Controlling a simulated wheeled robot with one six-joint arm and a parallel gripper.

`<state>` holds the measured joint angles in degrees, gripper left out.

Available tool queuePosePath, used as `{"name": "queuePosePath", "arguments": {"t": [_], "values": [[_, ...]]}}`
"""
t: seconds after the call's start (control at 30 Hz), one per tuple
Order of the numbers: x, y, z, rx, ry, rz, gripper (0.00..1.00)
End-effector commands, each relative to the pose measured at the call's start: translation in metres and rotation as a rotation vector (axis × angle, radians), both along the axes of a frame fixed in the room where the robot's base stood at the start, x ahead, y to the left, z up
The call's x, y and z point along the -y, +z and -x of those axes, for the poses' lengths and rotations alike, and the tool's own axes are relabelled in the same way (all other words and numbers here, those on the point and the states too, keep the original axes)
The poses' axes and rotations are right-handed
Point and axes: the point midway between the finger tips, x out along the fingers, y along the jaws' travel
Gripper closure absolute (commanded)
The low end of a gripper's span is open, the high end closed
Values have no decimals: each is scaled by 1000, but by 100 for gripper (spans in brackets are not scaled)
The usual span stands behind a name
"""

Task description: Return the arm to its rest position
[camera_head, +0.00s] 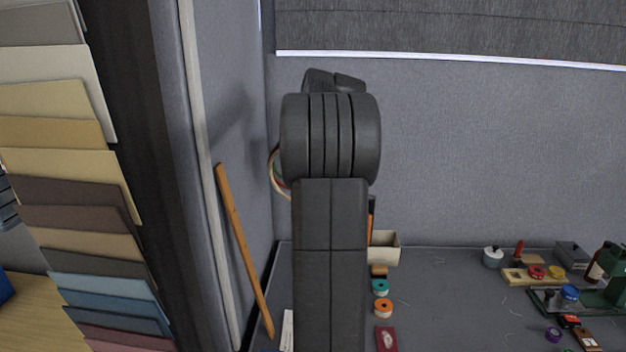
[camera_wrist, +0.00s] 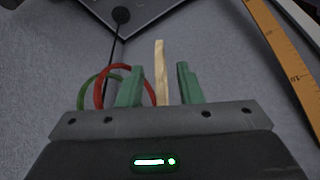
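My arm stands upright in the middle of the head view and hides my gripper there. In the wrist view my gripper (camera_wrist: 158,84) has two green fingers standing well apart. A thin pale wooden peg (camera_wrist: 160,72) shows between them, with a gap on each side. A red ring (camera_wrist: 98,92) and a green ring (camera_wrist: 84,88) show behind the left finger. I cannot tell whether they hang on the peg. Part of the coloured rings (camera_head: 275,178) also shows left of my arm in the head view.
A wooden yardstick (camera_head: 244,250) leans on the grey partition at left; a measuring strip (camera_wrist: 285,68) shows in the wrist view. Fabric swatches (camera_head: 55,130) hang far left. The dark table (camera_head: 440,310) carries a cream box (camera_head: 385,247), thread spools (camera_head: 383,308) and several small items at right.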

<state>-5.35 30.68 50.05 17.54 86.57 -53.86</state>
Motion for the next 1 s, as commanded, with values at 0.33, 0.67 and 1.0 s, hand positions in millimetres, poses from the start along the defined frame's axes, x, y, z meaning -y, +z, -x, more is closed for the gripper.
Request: {"name": "queuePosePath", "arguments": {"t": [0.33, 0.67, 1.0], "values": [[25, 71, 13, 4, 0, 0, 67], [31, 91, 18, 0, 0, 0, 67], [30, 87, 17, -1, 1, 1, 67]]}}
